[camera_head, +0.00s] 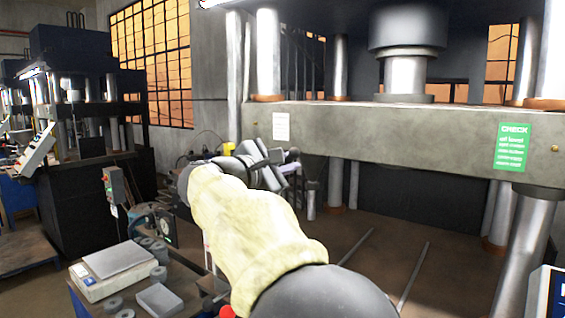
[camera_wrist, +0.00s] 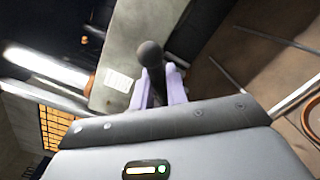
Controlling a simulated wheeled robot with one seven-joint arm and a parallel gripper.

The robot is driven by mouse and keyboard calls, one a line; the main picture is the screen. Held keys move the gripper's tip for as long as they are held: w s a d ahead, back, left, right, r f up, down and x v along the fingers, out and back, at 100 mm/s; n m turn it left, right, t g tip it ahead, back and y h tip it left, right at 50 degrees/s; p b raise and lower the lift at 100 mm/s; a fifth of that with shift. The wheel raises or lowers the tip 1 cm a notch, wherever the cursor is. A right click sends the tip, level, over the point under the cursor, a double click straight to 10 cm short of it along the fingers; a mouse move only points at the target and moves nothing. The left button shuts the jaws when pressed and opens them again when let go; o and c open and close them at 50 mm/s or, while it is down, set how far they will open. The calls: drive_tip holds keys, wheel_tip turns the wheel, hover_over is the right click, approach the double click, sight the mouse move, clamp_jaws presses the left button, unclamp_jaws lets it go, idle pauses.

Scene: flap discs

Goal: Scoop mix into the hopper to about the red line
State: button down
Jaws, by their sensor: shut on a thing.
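My gripper (camera_wrist: 162,86) shows in the wrist view as two pale lilac fingers shut on a dark round-ended handle (camera_wrist: 150,54). The handle looks like part of the scoop, but its bowl is not visible, so I cannot tell whether it carries mix. In the head view my gripper (camera_head: 268,163) is at the end of my cream-sleeved arm, in front of the large press, and the arm hides much of the area behind and below it. I cannot make out the hopper, its red line or the mix in either view.
The large press with its grey crossbeam (camera_head: 400,135) fills the right side. A darker press (camera_head: 85,180) stands behind on the left.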

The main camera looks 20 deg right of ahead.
drive_tip(key=shift+s+d+r, duration=0.15)
drive_tip(key=shift+s+r, duration=0.1)
drive_tip(key=shift+s, duration=0.3)
drive_tip(key=shift+r, duration=0.1)
drive_tip(key=w+a+r+n+t+h+p, duration=0.1)
drive_tip(key=w+a+r+n+t+p, duration=0.4)
drive_tip(key=w+a+n+p, duration=0.7)
drive_tip(key=w+a+f+n+t+y+p, duration=0.3)
drive_tip(key=a+n+p, duration=0.3)
drive_tip(key=n+p, duration=0.8)
drive_tip(key=shift+w+a+f+t+y+p, duration=0.2)
drive_tip(key=shift+a+t+y+p, duration=0.15)
drive_tip(key=shift+t+y+p, duration=0.4)
drive_tip(key=shift+f, duration=0.15)
drive_tip(key=shift+a+h, duration=0.1)
drive_tip(key=shift+h, duration=0.15)
idle(0.4)
